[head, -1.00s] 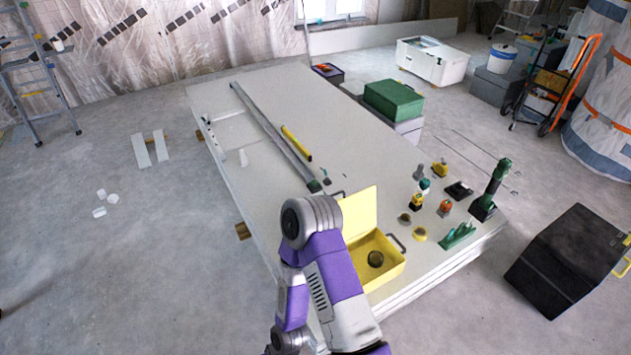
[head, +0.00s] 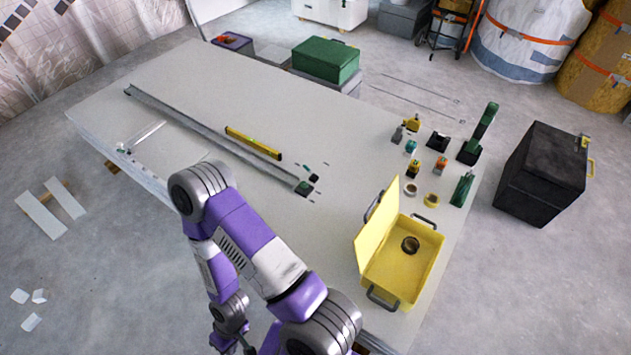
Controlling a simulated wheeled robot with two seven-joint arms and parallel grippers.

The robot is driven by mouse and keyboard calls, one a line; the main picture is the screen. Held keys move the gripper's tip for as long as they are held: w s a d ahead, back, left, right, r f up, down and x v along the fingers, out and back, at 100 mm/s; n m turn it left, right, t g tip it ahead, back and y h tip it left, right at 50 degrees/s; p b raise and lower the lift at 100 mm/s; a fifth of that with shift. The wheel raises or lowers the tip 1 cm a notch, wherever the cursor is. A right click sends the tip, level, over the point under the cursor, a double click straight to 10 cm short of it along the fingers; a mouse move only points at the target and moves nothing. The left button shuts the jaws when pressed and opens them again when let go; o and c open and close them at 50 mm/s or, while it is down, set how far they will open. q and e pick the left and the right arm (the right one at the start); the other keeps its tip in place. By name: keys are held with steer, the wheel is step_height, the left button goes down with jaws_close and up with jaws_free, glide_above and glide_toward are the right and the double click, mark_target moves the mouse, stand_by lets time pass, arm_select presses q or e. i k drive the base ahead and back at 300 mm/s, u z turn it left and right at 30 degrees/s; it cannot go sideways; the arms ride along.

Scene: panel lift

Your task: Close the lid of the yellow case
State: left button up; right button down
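The yellow case (head: 398,282) sits open on the near right end of the large pale panel stack. Its lid (head: 375,232) stands raised, hinged along the left side of the box. A dark round roll (head: 410,245) lies inside the case on its floor. Dark handles show at the near and far ends of the box and one on the lid's outer side. One purple and grey arm of mine, apparently the left, bends up left of the case, with its forearm hanging down. Its fingertips do not show at the bottom edge. My other arm is out of view.
Tape rolls (head: 432,199), a green drill (head: 480,133) and several small tools stand beyond the case. A yellow level (head: 254,143) and a long metal rail (head: 200,132) lie on the panel (head: 330,150). A black box (head: 545,172) stands on the floor at right.

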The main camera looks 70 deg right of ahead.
mark_target(376, 226)
steer(key=i, duration=1.35)
steer(key=z, duration=2.8)
steer(key=i, duration=0.5)
